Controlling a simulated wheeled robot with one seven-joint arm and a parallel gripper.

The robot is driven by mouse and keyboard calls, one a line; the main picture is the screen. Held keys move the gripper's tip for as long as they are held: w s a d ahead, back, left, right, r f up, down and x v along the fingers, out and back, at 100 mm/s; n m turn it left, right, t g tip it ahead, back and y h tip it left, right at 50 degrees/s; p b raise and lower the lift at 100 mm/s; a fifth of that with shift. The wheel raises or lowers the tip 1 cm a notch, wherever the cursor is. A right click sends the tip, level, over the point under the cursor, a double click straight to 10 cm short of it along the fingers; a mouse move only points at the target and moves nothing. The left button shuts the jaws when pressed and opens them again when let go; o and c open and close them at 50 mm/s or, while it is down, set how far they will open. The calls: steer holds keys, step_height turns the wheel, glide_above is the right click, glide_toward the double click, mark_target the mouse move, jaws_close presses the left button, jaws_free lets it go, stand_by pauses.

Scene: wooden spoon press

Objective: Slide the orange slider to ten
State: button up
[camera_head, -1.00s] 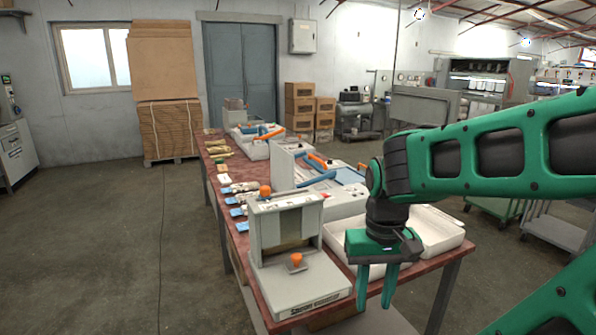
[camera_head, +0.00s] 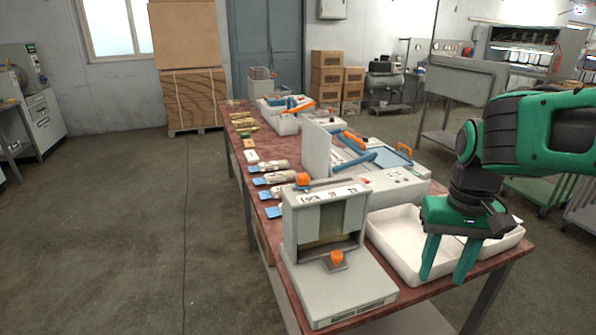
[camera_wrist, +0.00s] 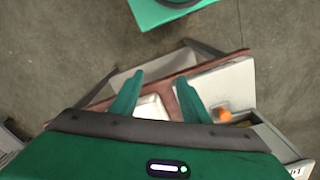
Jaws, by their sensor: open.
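A grey press (camera_head: 325,225) stands at the near end of the table. An orange knob (camera_head: 302,179) sits on its top edge, above a front panel with small dark markings too small to read. A second orange knob (camera_head: 337,257) sits on the press's base plate. I cannot tell for sure which is the slider. My gripper (camera_head: 445,276) is open and empty, pointing down to the right of the press, apart from both knobs, in front of a white tray. In the wrist view my fingers (camera_wrist: 160,80) are spread, with an orange knob (camera_wrist: 224,115) to their right.
The white tray (camera_head: 392,243) lies right of the press. Behind it stands a machine (camera_head: 400,188) with blue and orange handles. Several small tools (camera_head: 272,178) lie along the table's left edge. The floor (camera_head: 130,230) left of the table is clear.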

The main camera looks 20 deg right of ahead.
steer(key=w+r+n, duration=0.1)
steer(key=w+r, duration=0.4)
steer(key=w, duration=0.3)
steer(key=n, duration=0.5)
glide_toward(303, 174)
step_height(303, 174, down, 9)
steer(key=shift+r, duration=0.1)
